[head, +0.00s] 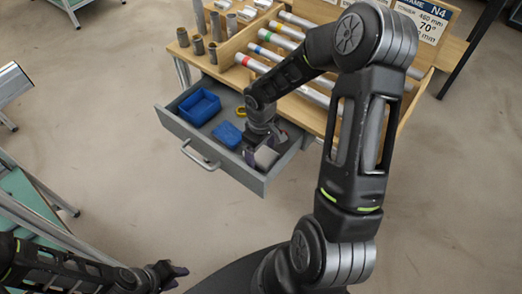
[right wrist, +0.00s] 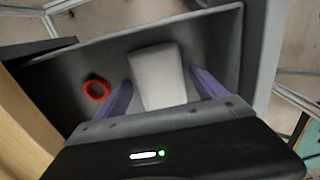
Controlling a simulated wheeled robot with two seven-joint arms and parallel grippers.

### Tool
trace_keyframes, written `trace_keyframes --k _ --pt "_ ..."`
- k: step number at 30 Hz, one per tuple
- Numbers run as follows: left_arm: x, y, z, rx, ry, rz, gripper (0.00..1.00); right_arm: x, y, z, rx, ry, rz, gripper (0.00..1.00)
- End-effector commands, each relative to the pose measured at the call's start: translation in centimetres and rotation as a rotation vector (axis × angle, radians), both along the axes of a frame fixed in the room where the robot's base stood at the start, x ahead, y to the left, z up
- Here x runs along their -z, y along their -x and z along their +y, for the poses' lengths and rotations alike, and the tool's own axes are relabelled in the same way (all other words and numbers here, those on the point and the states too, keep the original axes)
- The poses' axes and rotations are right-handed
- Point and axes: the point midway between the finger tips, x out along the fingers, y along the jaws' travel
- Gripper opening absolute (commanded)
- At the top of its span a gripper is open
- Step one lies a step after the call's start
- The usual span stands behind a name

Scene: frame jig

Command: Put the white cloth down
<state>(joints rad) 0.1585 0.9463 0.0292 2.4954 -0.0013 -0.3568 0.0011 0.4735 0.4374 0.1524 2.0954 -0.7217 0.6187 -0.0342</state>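The white cloth (head: 265,157) is a folded pale block at the front right end of the open grey drawer (head: 218,152). In the right wrist view the cloth (right wrist: 159,77) lies between my right gripper's two purple fingers, with a narrow gap visible on each side. My right gripper (right wrist: 161,84) looks open around it, low in the drawer. Whether the cloth's underside rests on the drawer floor is hard to see. My left gripper (head: 177,277) is empty at the lower left, away from the drawer, with its fingers apart.
The drawer also holds a blue bin (head: 199,106), a smaller blue item (head: 227,134) and a yellow ring (head: 241,112). A red ring (right wrist: 97,89) lies beside the cloth in the right wrist view. The wooden bench (head: 213,63) above carries tubes and metal fittings.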

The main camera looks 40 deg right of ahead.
Motion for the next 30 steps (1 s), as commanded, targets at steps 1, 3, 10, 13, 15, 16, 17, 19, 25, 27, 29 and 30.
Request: trace_keyframes --k 1,3,10,13,15,16,17,19,25,27,29,30 --pt "0.0 0.0 0.0 0.000 0.000 0.000 0.34 0.0 0.0 0.0 0.000 0.000 0.000 0.85" --pt "0.0 0.0 0.0 0.000 0.000 0.000 0.34 0.0 0.0 0.0 0.000 0.000 0.000 0.85" --pt "-0.2 0.0 0.0 0.000 0.000 0.000 0.34 -0.3 0.0 0.0 0.000 0.000 0.000 0.85" --pt "-0.4 0.0 0.0 0.000 0.000 0.000 0.34 -0.8 -0.1 -0.1 0.001 0.002 -0.002 0.85" --pt "-0.4 0.0 0.0 0.000 0.000 0.000 0.34 -1.6 -0.1 -0.1 0.002 0.002 -0.002 0.85" --pt "-0.4 0.0 0.0 0.000 0.000 0.000 0.34 -2.1 -0.1 -0.1 0.002 0.002 -0.003 0.85" --pt "-0.5 0.0 0.0 0.000 0.000 0.000 0.34 -2.6 -0.1 -0.1 0.002 0.003 -0.004 0.85" --pt "-0.6 0.0 0.0 0.000 0.000 0.000 0.34 -3.9 -0.1 -0.1 0.001 0.003 -0.005 0.85" --pt "-0.8 0.0 0.0 0.000 0.000 0.001 0.34 -8.2 -0.1 -0.1 0.002 0.003 -0.005 0.85" --pt "-0.8 0.0 0.0 0.000 0.000 0.001 0.34 -9.5 -0.1 -0.1 0.001 0.002 -0.005 0.85" --pt "-0.8 0.0 0.0 0.000 0.000 0.001 0.34 -10.5 -0.1 -0.1 0.002 0.002 -0.004 0.85" --pt "-0.8 0.0 0.0 0.000 0.000 0.001 0.34 -11.0 -0.1 -0.1 0.002 0.002 -0.005 0.85"
